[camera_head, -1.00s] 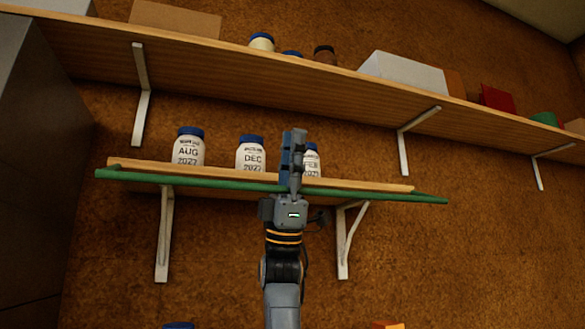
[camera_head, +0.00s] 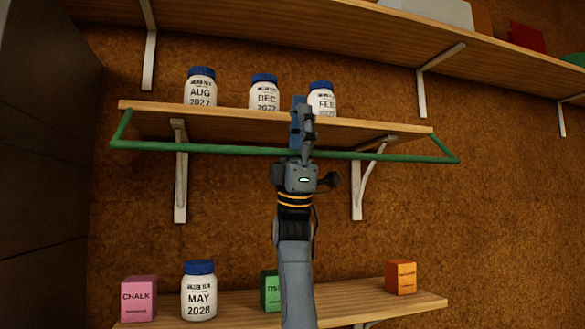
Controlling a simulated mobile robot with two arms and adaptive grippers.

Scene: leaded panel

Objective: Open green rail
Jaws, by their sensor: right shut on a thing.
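The green rail (camera_head: 220,149) runs along the front of the middle shelf (camera_head: 190,119). Its long bar hangs below and in front of the shelf's front edge, and its side arms slope up to the shelf ends. My right gripper (camera_head: 301,122) is at the rail, right of its middle, and shut on it; the fingers partly hide the bar. Three jars with blue lids stand on this shelf: AUG 2027 (camera_head: 200,91), DEC 2027 (camera_head: 264,97) and FEB (camera_head: 321,102). The gripper partly covers the FEB jar. My left gripper is not in view.
A lower shelf (camera_head: 340,301) holds a pink CHALK box (camera_head: 139,299), a MAY 2028 jar (camera_head: 199,295), a green box (camera_head: 270,290) partly behind my arm, and an orange box (camera_head: 400,277). An upper shelf (camera_head: 330,40) on white brackets spans above.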

